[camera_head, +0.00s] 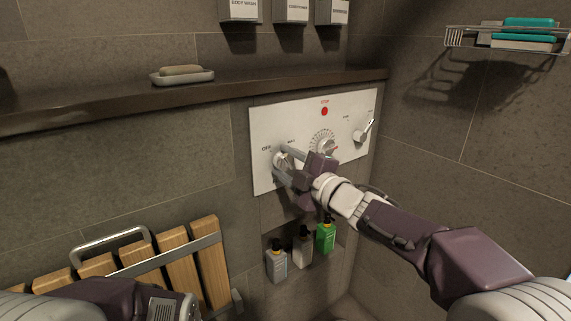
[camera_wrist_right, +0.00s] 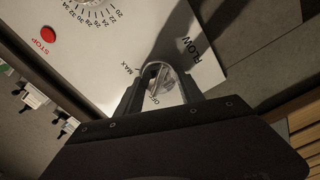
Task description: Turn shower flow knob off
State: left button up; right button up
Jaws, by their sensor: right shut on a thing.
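The grey flow knob (camera_head: 281,160) is on the left of a white shower panel (camera_head: 262,122). An OFF label is to its left and a MAX label at its upper right. My right gripper (camera_head: 279,161) reaches in from the right and is shut on the knob, one finger on each side. In the right wrist view the knob (camera_wrist_right: 164,86) sits between the two fingertips (camera_wrist_right: 162,80), with FLOW, MAX and OFF printed around it. The fingers partly cover it, so where it points is hard to tell. Part of my left arm shows at the bottom left; its jaws are not visible.
A dial (camera_head: 324,143), a red stop button (camera_head: 324,111) and a lever (camera_head: 364,130) share the panel. Several bottles (camera_head: 303,246) stand in a niche below. A slatted wooden seat (camera_head: 172,262) is at lower left. A dark ledge (camera_head: 110,98) runs above.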

jog(key=shift+d+r+n+b, duration=0.2)
jog(key=shift+n+b, duration=0.2)
jog(key=shift+n, duration=0.6)
jog(key=shift+w+r, duration=0.1)
jog(key=o, duration=1.4)
jog(key=shift+f, duration=0.2)
jog(key=p+v, duration=0.2)
jog(key=v, duration=0.7)
jog(key=shift+r+p, duration=0.1)
jog(key=shift+p, duration=0.3)
